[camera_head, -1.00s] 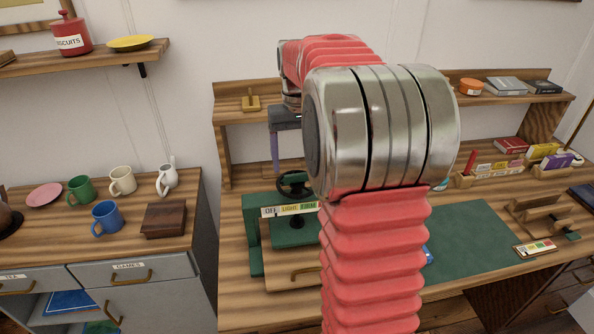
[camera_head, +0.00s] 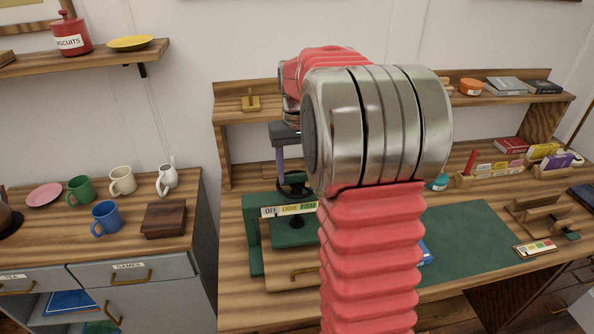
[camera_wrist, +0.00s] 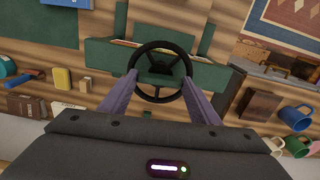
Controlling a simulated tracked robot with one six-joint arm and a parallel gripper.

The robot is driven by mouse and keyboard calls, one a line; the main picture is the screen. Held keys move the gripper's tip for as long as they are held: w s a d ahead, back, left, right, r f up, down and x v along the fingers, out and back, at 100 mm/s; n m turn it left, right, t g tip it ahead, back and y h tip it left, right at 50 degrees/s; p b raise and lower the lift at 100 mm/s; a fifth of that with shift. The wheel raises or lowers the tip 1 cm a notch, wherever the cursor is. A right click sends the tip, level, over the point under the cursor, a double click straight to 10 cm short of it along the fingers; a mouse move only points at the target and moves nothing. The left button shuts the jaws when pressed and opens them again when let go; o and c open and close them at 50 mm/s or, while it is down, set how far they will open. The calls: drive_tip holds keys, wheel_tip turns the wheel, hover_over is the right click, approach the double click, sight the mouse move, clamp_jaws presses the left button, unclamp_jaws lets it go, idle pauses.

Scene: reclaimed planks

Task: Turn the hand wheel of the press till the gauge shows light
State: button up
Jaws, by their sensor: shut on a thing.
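The press (camera_head: 256,250) is a green frame on the wooden desk, with a black hand wheel (camera_head: 299,178) on top. Its gauge (camera_head: 289,211) is a strip marked OFF, LIGHT and FIRM across the front; I cannot make out its pointer surely. My gripper (camera_head: 283,175) points down at the wheel, partly hidden behind my arm. In the wrist view its purple fingers lie on opposite sides of the wheel (camera_wrist: 160,47), shut on its rim. The press (camera_wrist: 110,52) also shows there behind the wheel.
A green mat (camera_head: 475,235) lies right of the press. A wooden stand (camera_head: 540,215) and a small coloured card (camera_head: 535,248) are farther right. A shelf (camera_head: 240,115) runs behind. Mugs and a wooden box (camera_head: 164,220) stand on the left cabinet.

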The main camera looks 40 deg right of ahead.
drive_tip(key=c, duration=0.4)
drive_tip(key=shift+m, duration=0.4)
drive_tip(key=m, duration=0.3)
drive_tip(key=shift+m, duration=2)
drive_tip(key=o, duration=1)
